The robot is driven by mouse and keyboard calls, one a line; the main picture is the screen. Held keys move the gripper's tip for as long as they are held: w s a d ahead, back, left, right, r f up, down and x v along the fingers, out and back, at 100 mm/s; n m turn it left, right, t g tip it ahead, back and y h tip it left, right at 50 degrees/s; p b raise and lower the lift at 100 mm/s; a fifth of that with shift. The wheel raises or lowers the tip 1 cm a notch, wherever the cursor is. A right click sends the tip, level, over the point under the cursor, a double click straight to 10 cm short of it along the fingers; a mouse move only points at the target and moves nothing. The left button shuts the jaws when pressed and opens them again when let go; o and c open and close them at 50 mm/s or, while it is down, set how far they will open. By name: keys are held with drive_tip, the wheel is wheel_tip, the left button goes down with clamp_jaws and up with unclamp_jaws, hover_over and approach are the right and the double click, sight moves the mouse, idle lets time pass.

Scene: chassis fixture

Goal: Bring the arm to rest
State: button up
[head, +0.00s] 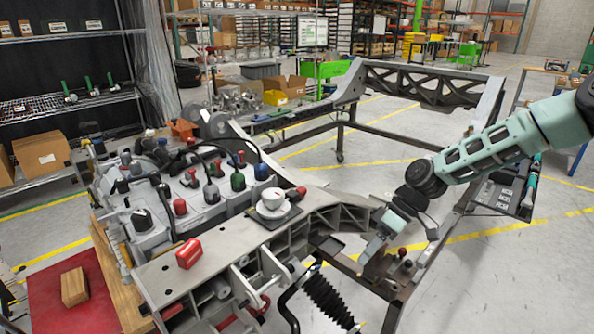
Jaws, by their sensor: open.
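My arm comes in from the right edge, over the right side of the chassis frame (345,215). My gripper (364,262) is at its end, pointing down and to the left, near the frame's lower right rail. The jaws are small in this view; they are open and I see nothing held between them.
A red block (189,253) lies on the near beam. Several knobs and hoses crowd the panel left of the cup. A wooden block (74,287) lies on a red surface (50,300). Open floor shows inside the frame.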

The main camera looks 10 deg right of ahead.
drive_tip(key=s+a+r+h, duration=0.2)
drive_tip(key=s+a+r, duration=0.2)
drive_tip(key=s, duration=0.5)
drive_tip(key=s+a+r+m+t+h+p, duration=0.1)
drive_tip(key=s+a+r+h, duration=0.1)
drive_tip(key=s+a+r, duration=0.2)
drive_tip(key=s+a+r+h, duration=0.2)
drive_tip(key=s+a+r, duration=0.3)
drive_tip(key=s+r, duration=0.4)
drive_tip(key=s, duration=0.5)
drive_tip(key=shift+s+m+t+h, duration=0.15)
drive_tip(key=shift+m+t+h, duration=0.15)
